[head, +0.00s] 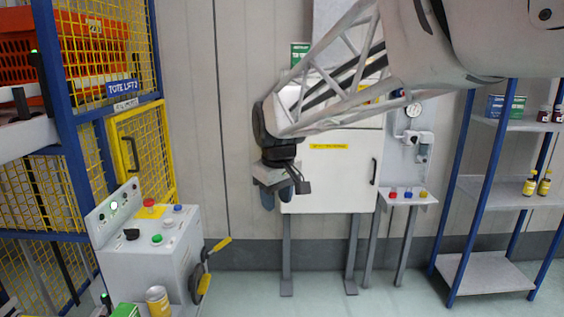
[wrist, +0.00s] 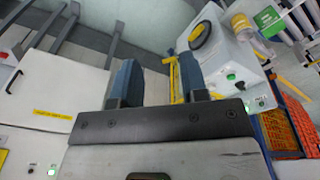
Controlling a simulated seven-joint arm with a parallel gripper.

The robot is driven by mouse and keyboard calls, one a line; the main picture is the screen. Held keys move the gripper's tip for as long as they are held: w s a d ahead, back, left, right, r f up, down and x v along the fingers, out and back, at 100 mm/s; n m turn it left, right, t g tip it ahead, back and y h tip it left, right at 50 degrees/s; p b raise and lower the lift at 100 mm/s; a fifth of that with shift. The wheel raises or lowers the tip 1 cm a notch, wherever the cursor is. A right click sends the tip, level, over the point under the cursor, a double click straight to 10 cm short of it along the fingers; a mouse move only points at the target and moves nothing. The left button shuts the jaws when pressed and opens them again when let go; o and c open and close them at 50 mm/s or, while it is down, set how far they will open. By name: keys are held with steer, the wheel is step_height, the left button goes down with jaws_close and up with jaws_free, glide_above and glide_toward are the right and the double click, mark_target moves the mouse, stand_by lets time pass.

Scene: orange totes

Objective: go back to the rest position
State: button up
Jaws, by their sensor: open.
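My gripper (head: 278,196) hangs in the air in front of the white wall cabinet, pointing down, at the end of my raised arm. In the wrist view my gripper (wrist: 160,78) shows two blue-grey fingers spread apart with nothing between them. It touches nothing that I can see. Behind it, the white cabinet (head: 332,180) with a yellow label stands on grey legs, and my arm hides its upper left part.
A control box (head: 150,250) with buttons and a yellow-handled lever stands lower left, by the blue-framed tote lift (head: 70,130) with orange totes (head: 85,60). A shelf rack (head: 490,190) with bottles stands right. The floor (head: 370,295) below my gripper is clear.

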steer(key=s+d+f+m, duration=0.4)
steer(key=s+d, duration=0.6)
steer(key=s, duration=0.4)
steer(key=s+d+f+m+t, duration=0.1)
steer(key=s+d+f+m, duration=0.3)
steer(key=s+d, duration=0.5)
steer(key=shift+s+d+f, duration=0.35)
steer(key=shift+s+f, duration=0.25)
steer(key=shift+s, duration=1.85)
steer(key=shift+h, duration=0.3)
